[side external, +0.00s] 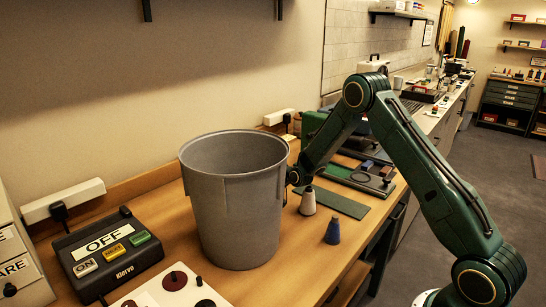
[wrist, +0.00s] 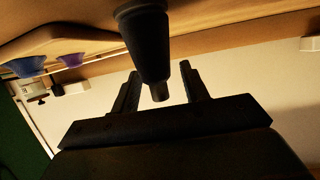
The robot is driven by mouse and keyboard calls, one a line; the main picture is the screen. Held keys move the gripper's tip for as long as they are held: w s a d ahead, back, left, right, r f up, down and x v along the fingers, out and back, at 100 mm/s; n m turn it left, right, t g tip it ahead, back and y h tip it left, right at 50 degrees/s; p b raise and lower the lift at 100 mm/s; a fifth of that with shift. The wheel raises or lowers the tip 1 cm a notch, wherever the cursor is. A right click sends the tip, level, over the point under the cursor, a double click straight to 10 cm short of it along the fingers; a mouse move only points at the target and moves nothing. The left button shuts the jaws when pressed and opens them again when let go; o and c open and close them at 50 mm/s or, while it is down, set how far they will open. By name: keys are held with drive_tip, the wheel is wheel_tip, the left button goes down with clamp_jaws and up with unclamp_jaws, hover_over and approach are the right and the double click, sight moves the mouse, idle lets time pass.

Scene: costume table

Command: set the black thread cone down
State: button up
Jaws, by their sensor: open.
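In the wrist view the black thread cone (wrist: 148,45) appears narrow end down in the picture, with its wide end at the top edge against the wooden table (wrist: 215,17). Whether that end touches the wood I cannot tell for sure. My gripper (wrist: 162,85) is open, one finger on each side of the cone's narrow tip, with a gap showing at both sides. In the side view my gripper (side external: 295,177) is at the right edge of the large grey bin (side external: 235,205), partly behind it. The black cone is hidden there.
A pale cone (side external: 308,201) and a blue cone (side external: 333,230) stand right of the bin, close to my gripper. A dark green mat (side external: 338,202) lies behind them. A switch box (side external: 107,248) with an OFF label sits left of the bin.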

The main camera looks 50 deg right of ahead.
drive_tip(key=d+v, duration=0.1)
drive_tip(key=v, duration=1)
drive_tip(key=shift+s+a, duration=0.4)
drive_tip(key=shift+a, duration=0.1)
drive_tip(key=shift+r, duration=0.25)
wheel_tip(320, 180, up, 17)
drive_tip(key=s+n+t, duration=0.2)
drive_tip(key=n+t, duration=0.1)
drive_tip(key=n, duration=0.5)
drive_tip(key=s+a+r+n+y, duration=0.1)
drive_tip(key=s+a+r+n, duration=0.2)
drive_tip(key=a+r, duration=0.3)
drive_tip(key=s+a+f+m+g+y, duration=0.15)
drive_tip(key=s+a+g, duration=0.25)
drive_tip(key=s+a, duration=0.4)
drive_tip(key=s+f+m+g, duration=0.3)
drive_tip(key=s+m, duration=0.1)
drive_tip(key=s, duration=0.6)
drive_tip(key=s+f+m+g+h, duration=0.1)
drive_tip(key=s+f+m+g, duration=0.2)
drive_tip(key=s, duration=0.8)
drive_tip(key=shift+s+d+m+g, duration=0.35)
drive_tip(key=shift+d+m+g, duration=0.05)
drive_tip(key=shift+m+g, duration=0.35)
